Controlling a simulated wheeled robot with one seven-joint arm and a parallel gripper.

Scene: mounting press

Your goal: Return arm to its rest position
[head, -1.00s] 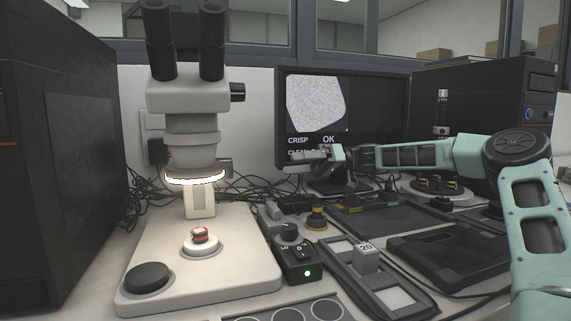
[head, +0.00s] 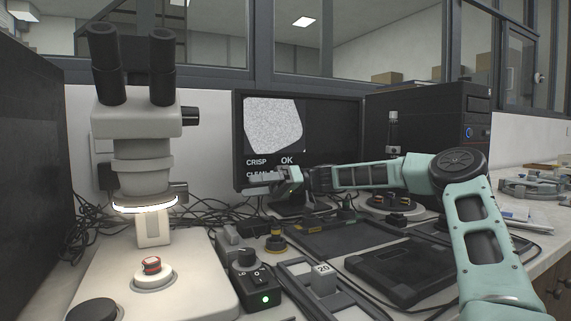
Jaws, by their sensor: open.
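My arm reaches in from the right in the head view, its forearm roughly level above the bench. My gripper (head: 262,180) is at the arm's left end, in front of the lower part of the monitor (head: 302,130). It is open, and I see nothing between its fingers. It is above the bench and apart from the microscope (head: 140,150) to its left. A small red and white sample (head: 151,265) sits on the round holder on the microscope's base (head: 110,285).
A control box (head: 254,282) with a green light stands right of the microscope. A grey block marked 20 (head: 322,277) rests on a tray. Dark flat pads (head: 405,268) lie below my forearm. Loose cables (head: 205,207) run behind the microscope.

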